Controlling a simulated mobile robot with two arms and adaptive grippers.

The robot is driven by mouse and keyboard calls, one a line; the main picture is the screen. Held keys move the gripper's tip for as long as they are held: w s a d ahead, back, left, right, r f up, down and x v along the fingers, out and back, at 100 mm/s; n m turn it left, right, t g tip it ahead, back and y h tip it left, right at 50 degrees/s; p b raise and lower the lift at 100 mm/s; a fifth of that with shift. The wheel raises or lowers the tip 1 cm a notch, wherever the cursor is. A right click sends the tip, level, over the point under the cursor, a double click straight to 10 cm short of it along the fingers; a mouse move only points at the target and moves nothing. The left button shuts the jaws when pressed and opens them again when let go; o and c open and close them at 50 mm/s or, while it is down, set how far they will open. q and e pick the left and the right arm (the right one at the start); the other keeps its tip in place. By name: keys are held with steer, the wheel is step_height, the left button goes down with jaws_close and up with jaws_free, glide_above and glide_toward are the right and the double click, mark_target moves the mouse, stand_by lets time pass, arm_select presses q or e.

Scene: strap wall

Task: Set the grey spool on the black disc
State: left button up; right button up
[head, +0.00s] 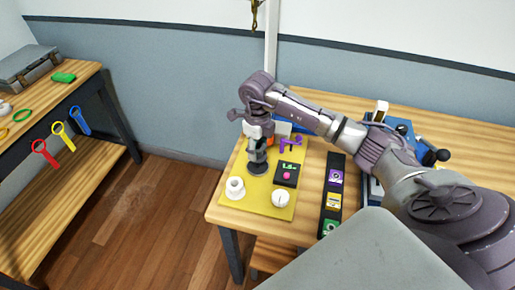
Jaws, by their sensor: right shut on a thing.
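The black disc (257,170) lies on the yellow board directly below the spool. The spool looks upright over the disc; I cannot tell whether they touch. My left gripper is not in view.
On the board are a white spool (235,188), a round white piece (281,198), a black box with a pink button (287,174) and a purple piece (290,143). A dark strip of coloured modules (332,195) lies right of the board. Colourful straps (63,136) hang from the left bench.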

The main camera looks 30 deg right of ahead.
steer(key=shift+f, duration=0.8)
steer(key=shift+d+f+b, duration=0.1)
steer(key=shift+f+b, duration=0.4)
steer(key=shift+f, duration=0.15)
steer(key=o, duration=1.1)
steer(key=shift+o, duration=0.2)
